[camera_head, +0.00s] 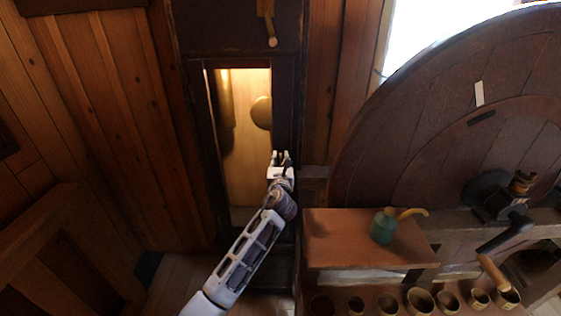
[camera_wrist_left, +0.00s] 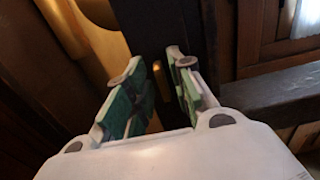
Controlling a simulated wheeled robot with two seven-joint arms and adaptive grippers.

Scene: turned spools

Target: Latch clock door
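The tall clock case has a dark-framed door (camera_head: 284,100), with its lit inside showing a round brass pendulum bob (camera_head: 262,113) and a brass weight (camera_head: 225,100). I cannot tell whether the door sits flush. My left gripper (camera_head: 281,157) is at the door's right edge, below the bob. In the left wrist view, my left gripper (camera_wrist_left: 157,66) has its green-sided fingers apart. A small brass piece (camera_wrist_left: 157,70), perhaps the latch, shows between the fingertips on the dark frame; contact is unclear. My right gripper is out of view.
A wooden bench (camera_head: 335,225) with a green oil can (camera_head: 383,226) stands close to the right of my left arm. Several brass cups (camera_head: 419,300) line the front below it. A large wooden wheel (camera_head: 410,125) fills the right side.

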